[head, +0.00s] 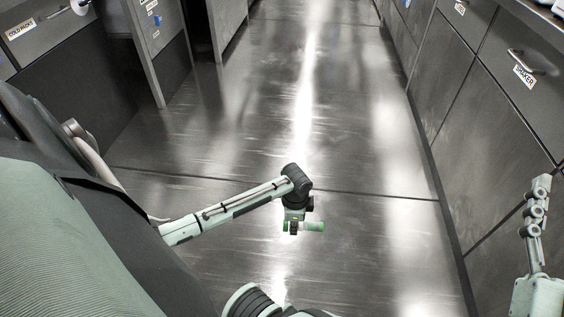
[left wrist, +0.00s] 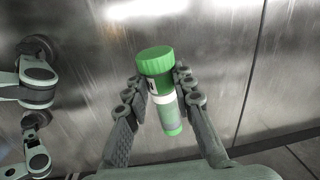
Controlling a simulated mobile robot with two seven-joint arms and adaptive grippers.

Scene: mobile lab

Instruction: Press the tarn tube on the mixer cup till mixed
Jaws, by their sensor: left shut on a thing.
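My left gripper (head: 294,227) is shut on a tube (head: 314,226) with a green cap, held above the floor in the aisle. In the left wrist view, the tube (left wrist: 163,98) sits between the two fingers, its green cap toward the top and slightly tilted. It has a white band and a translucent green lower part. My right gripper (head: 537,215) shows side-on at the right edge of the head view; its fingers overlap, so I cannot tell if it is open. No mixer cup shows in either view.
Grey drawers (head: 500,90) line the right side, one with a "SHAKER" label (head: 524,76). A cabinet labelled "COLD PACKS" (head: 50,45) stands at the upper left. The metal floor (head: 370,150) between them is clear.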

